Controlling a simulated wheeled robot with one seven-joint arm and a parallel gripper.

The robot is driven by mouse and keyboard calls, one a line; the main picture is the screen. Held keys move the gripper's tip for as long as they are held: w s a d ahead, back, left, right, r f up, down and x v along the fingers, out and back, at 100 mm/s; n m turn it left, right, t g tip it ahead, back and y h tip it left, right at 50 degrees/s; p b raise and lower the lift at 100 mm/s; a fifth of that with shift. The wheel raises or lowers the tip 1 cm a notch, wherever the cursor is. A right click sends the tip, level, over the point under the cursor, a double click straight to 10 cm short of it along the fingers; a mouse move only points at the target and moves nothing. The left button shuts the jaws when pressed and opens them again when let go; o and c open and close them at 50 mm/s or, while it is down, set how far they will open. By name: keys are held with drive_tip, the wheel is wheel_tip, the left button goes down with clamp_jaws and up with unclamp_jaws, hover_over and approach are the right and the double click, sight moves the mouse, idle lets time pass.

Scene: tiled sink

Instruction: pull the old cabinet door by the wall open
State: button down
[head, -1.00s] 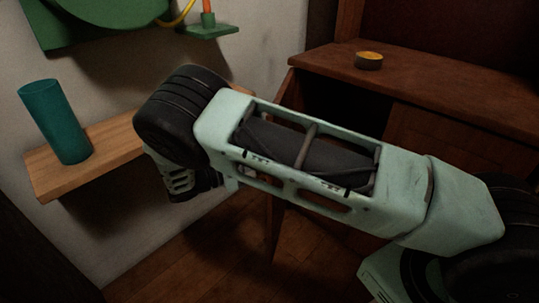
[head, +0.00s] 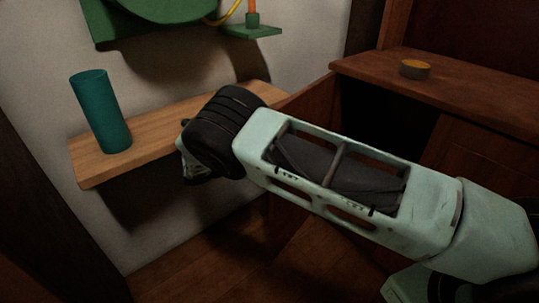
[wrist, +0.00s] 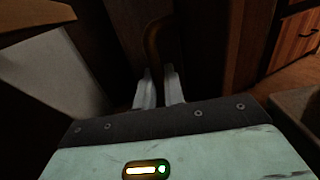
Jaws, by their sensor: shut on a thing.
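The old cabinet door (head: 312,103) stands swung out from the cabinet (head: 460,101), with a dark gap behind it. Much of the door is hidden behind my arm in the head view. In the wrist view, a curved brown handle (wrist: 154,42) runs down between the two pale fingers of my gripper (wrist: 160,88). The gripper is shut on this handle, against a dark wooden panel. In the head view my gripper's fingertips are hidden behind my wrist.
A wooden shelf (head: 172,132) on the pale wall holds a teal cylinder (head: 101,112), left of my wrist. A small round tin (head: 415,69) sits on the cabinet top. A green fixture hangs above the shelf. Wooden floor shows below.

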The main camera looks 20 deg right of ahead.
drive_tip(key=c, duration=1.7)
unclamp_jaws()
drive_tip(key=shift+d, duration=0.1)
drive_tip(key=shift+w+a+b, duration=0.15)
drive_tip(key=shift+a+b, duration=1.8)
drive_tip(key=shift+a, duration=1.8)
